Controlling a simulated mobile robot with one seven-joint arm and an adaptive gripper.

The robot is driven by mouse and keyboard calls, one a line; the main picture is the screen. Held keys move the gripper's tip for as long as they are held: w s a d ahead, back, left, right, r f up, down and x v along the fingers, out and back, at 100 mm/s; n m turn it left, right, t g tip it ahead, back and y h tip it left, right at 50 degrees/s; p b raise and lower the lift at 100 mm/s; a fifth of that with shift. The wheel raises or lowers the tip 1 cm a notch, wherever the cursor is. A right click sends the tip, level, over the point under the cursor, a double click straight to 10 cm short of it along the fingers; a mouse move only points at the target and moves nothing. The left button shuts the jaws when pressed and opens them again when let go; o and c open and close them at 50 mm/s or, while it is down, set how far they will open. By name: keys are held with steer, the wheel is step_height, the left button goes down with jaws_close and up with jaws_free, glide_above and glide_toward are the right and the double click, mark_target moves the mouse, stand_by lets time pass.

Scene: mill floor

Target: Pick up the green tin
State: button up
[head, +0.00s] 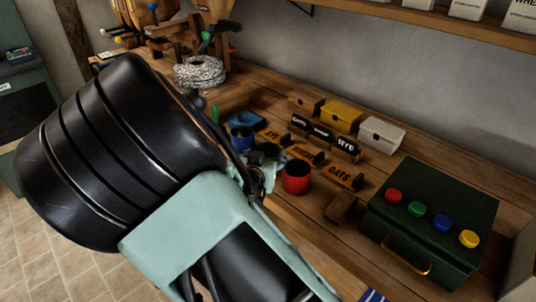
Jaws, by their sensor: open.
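A dark green round thing (269,150), which looks like the green tin, stands on the bench between a blue tin (241,138) and a red tin (296,178). My arm and gripper cover part of it. My gripper (262,172) is open, right at the near side of the dark green thing, and mostly hidden by my own arm. I cannot tell whether its fingers are around the tin or only beside it.
Orange signs, one reading OATS (342,175), lie just behind the tins. Small yellow (342,115) and white (381,135) boxes stand farther back. A wooden block (340,207) and a dark green case (460,207) with coloured knobs are right. Coiled rope (199,72) lies back left.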

mark_target(270, 147)
steer(key=x, duration=0.5)
steer(key=shift+w+f+b, duration=0.3)
steer(key=shift+b, duration=0.05)
steer(key=c, duration=0.9)
steer(key=shift+r, duration=0.1)
